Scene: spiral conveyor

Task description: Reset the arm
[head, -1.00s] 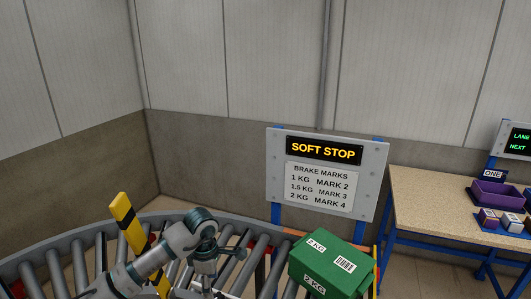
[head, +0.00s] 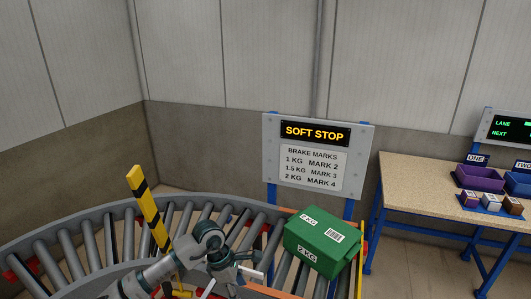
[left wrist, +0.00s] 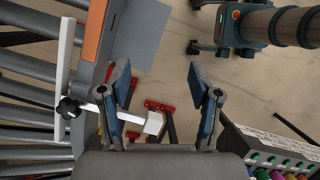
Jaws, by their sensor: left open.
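My left arm comes in from the left in the head view, over the curved roller conveyor (head: 60,245). Its gripper (head: 240,268) is at the inner side of the rollers, left of a green box (head: 322,240) marked 2 KG and apart from it. A white bar with a black knob (left wrist: 70,107) and a white end block (left wrist: 153,123) lies close by the left finger. My right gripper is not in view.
A yellow and black striped post (head: 150,208) stands by the conveyor. A SOFT STOP sign (head: 316,160) stands behind it. A table (head: 410,190) at the right holds a purple bin (head: 480,175) and several small boxes. Colored knobs (left wrist: 280,165) show at the lower right in the wrist view.

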